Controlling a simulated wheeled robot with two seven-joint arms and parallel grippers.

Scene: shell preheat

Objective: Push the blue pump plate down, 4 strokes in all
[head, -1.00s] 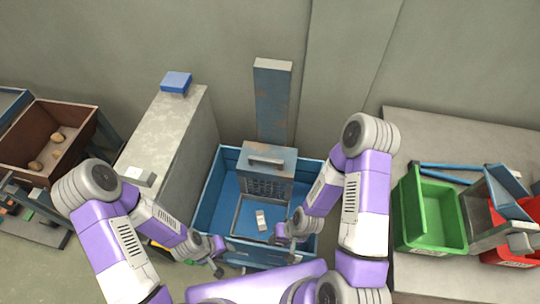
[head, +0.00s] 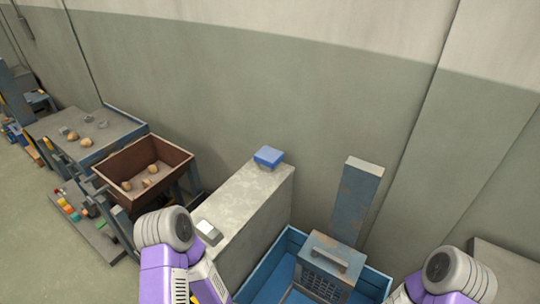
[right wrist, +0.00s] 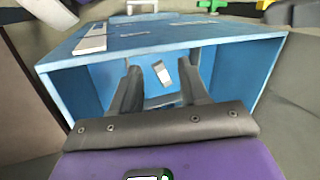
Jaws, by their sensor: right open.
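The blue pump plate (head: 269,157) is a small blue block on top of the far end of a long grey concrete stand (head: 240,215). It sits raised on the stand, and no gripper is near it. In the head view my left arm reaches up at the lower left, but its gripper is out of frame. My right gripper (right wrist: 162,66) shows in the right wrist view, open and empty, pointing into a blue bin (right wrist: 85,82). A small white and grey block (right wrist: 161,73) shows beyond its fingers, apart from them as far as I can tell.
A white pad (head: 208,230) lies on the stand's near end. A brown tray (head: 128,170) with several lumps stands to its left.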

